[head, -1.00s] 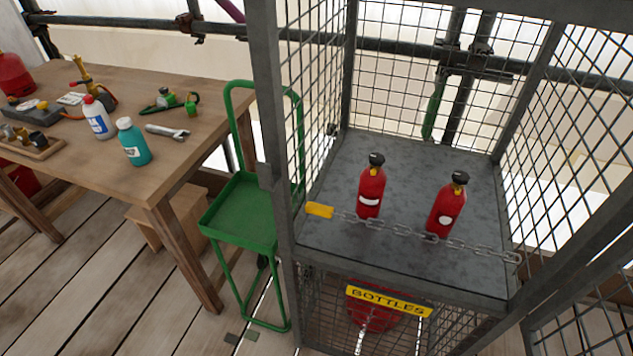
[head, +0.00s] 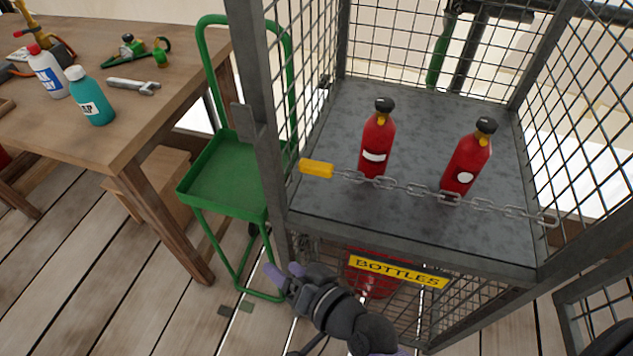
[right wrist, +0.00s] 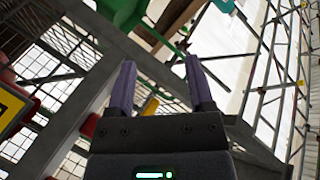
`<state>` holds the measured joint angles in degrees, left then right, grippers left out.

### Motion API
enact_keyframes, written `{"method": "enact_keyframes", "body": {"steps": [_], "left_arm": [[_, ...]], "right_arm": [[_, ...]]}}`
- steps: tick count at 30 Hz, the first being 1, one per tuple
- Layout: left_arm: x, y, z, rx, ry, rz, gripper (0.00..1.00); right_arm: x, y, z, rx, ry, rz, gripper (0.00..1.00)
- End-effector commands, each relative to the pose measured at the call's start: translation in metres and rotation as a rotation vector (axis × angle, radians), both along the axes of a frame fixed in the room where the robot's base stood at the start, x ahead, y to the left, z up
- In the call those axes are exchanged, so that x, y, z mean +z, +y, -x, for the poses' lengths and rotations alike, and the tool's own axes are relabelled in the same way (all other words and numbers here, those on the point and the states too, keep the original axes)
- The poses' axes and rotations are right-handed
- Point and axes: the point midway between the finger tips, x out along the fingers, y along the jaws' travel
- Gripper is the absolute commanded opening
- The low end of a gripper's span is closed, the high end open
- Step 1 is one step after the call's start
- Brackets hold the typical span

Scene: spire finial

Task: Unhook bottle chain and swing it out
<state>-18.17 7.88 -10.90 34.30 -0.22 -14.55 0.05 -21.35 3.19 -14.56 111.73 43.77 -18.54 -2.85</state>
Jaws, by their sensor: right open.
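The chain (head: 420,190) runs across the front of the cage shelf, before two red bottles. Its yellow end piece (head: 317,168) is at the left front post, and its right end (head: 549,221) is at the right post. The left bottle (head: 377,145) and the right bottle (head: 466,162) stand upright on the shelf. My right gripper (head: 283,272) is open and empty, below and left of the yellow end piece, in front of the cage. In the right wrist view, its fingers (right wrist: 161,88) are apart, with a yellow piece (right wrist: 150,107) partly visible between them. My left gripper is not in view.
A green trolley (head: 228,180) stands just left of the cage post. A wooden table (head: 150,130) with bottles and tools is further left. A yellow BOTTLES sign (head: 398,272) is below the shelf (head: 410,225). Plank floor (head: 90,270) is free at front left.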

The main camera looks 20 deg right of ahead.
Motion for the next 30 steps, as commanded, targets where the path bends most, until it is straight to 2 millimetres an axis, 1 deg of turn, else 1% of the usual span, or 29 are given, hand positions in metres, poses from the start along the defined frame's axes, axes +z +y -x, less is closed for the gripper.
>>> {"method": "enact_keyframes", "body": {"steps": [1,2,3,4,6,7,10,12,14,17,21,24,27,30], "left_arm": [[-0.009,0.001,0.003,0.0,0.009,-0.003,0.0],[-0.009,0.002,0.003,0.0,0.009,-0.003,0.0],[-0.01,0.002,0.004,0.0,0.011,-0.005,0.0],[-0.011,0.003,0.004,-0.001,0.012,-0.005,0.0],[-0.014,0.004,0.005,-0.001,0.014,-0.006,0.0],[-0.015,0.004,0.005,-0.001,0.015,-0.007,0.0],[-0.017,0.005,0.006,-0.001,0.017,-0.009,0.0],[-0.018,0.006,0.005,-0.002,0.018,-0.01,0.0],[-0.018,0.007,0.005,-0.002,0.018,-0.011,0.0],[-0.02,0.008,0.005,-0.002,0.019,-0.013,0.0],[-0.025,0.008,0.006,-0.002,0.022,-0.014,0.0],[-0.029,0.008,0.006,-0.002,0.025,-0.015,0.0],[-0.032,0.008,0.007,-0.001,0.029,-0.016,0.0],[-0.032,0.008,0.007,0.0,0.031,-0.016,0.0]], "right_arm": [[0.019,-0.002,-0.015,-0.089,-0.078,-0.137,0.68],[0.031,-0.006,-0.023,-0.153,-0.114,-0.216,0.68],[0.043,-0.014,-0.032,-0.244,-0.154,-0.319,0.68],[0.051,-0.021,-0.037,-0.312,-0.177,-0.393,0.68],[0.06,-0.04,-0.046,-0.473,-0.206,-0.548,0.68],[0.062,-0.047,-0.049,-0.537,-0.21,-0.605,0.68],[0.059,-0.066,-0.052,-0.704,-0.198,-0.736,0.68],[0.056,-0.073,-0.054,-0.767,-0.188,-0.781,0.68],[0.056,-0.076,-0.06,-0.785,-0.184,-0.794,0.68],[0.057,-0.08,-0.08,-0.786,-0.186,-0.797,0.68],[0.055,-0.087,-0.113,-0.784,-0.186,-0.793,0.68],[0.054,-0.09,-0.131,-0.785,-0.184,-0.792,0.68],[0.054,-0.093,-0.143,-0.784,-0.183,-0.792,0.68],[0.055,-0.094,-0.148,-0.785,-0.184,-0.789,0.68]]}}
